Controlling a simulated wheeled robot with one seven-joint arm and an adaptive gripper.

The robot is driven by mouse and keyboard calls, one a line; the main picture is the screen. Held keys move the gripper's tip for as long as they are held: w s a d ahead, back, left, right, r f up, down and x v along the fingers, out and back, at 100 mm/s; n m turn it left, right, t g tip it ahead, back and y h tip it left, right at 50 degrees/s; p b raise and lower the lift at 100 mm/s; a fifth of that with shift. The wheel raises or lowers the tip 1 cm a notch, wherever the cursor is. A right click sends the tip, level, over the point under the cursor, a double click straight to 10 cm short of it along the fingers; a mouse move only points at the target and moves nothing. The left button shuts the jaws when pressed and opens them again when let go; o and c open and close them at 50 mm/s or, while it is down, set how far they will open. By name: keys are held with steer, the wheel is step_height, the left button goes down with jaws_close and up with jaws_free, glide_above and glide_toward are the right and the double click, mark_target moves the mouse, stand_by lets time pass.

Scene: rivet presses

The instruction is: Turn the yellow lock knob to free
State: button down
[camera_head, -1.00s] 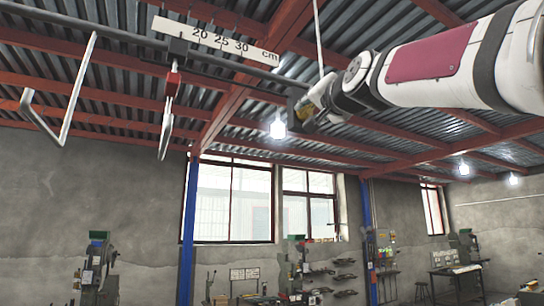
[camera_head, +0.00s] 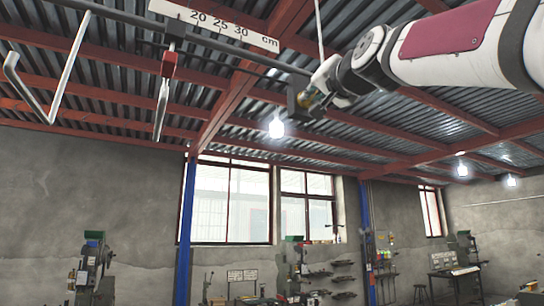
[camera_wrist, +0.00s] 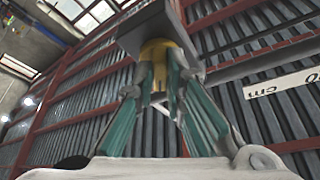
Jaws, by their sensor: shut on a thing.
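The yellow lock knob (camera_wrist: 158,50) sits under a dark grey block in the wrist view. My gripper (camera_wrist: 160,78), with its green-sided fingers, is around the knob and shut on it, and the fingertips partly cover it. The knob's markings and turned angle cannot be read. In the head view my gripper (camera_head: 322,88) is up at the dark block (camera_head: 297,98) at the right end of a dark rod. The knob is too small to make out clearly there.
A white centimetre scale (camera_head: 222,24) is beside the rod, also seen in the wrist view (camera_wrist: 284,83). A red slider (camera_head: 169,64) with a hanging metal bar and a bent pale bar (camera_head: 62,75) are to the left. Red roof beams lie behind; presses stand far below.

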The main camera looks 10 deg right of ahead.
steer(key=shift+w+f+n+b, duration=0.3)
steer(key=shift+n+b, duration=0.4)
steer(key=shift+b, duration=0.45)
steer(key=n+y+b, duration=0.2)
steer(key=n+b, duration=0.1)
steer(key=shift+s+d, duration=0.1)
steer(key=shift+s+d+r+n+y+b, duration=0.1)
steer(key=shift+n+y+b, duration=0.55)
steer(key=shift+n, duration=0.55)
steer(key=shift+d+r+n+y+b, duration=0.1)
steer(key=shift+n+y+b, duration=0.3)
steer(key=shift+n+y, duration=0.6)
steer(key=shift+n+h, duration=0.25)
steer(key=shift+n, duration=0.15)
steer(key=c, duration=1.7)
jaws_free()
steer(key=shift+o, duration=0.2)
steer(key=shift+s, duration=0.1)
